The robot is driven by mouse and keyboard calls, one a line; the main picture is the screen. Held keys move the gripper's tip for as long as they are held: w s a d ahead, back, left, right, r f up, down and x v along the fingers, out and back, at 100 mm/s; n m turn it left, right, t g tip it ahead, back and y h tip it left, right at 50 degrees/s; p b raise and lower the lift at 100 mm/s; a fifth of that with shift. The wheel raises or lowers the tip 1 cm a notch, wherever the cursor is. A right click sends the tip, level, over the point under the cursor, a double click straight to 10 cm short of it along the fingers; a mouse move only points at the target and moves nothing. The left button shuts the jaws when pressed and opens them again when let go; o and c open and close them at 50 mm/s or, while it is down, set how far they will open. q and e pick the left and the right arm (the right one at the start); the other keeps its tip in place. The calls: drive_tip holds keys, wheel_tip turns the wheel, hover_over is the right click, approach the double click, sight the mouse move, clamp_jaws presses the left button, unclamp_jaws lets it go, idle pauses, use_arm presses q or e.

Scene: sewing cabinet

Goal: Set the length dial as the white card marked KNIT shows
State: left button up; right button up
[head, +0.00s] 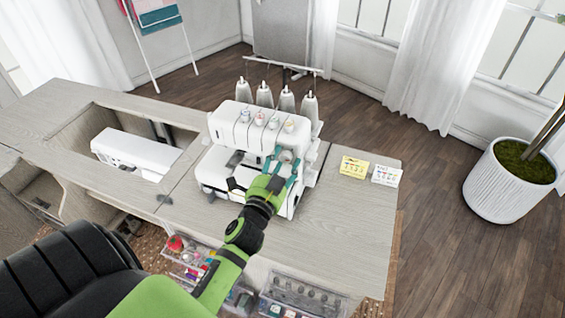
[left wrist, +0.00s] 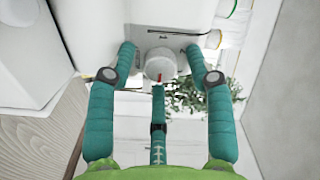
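The white sewing machine (head: 250,145) with several thread cones on top stands on the cabinet. My left gripper (head: 283,163) is at its right front, teal fingers pointing at the machine. In the left wrist view a round white dial (left wrist: 158,65) with a red mark sits between the spread fingers of this gripper (left wrist: 160,52). Gaps show between the two side fingers and the dial; the middle finger's tip is close below it. The white card (head: 386,175) stands right of a yellow card (head: 354,167); their print is too small to read. My right gripper is out of view.
A second white machine (head: 135,150) sits in the cabinet's recess at left. Clear drawers (head: 195,262) with sewing items are below the front edge. The cabinet top (head: 345,220) right of the machine is bare in front of the cards. A potted plant (head: 508,185) stands at far right.

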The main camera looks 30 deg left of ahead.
use_arm(q)
drive_tip(key=v, duration=0.7)
drive_tip(key=shift+s, duration=0.25)
idle(0.5)
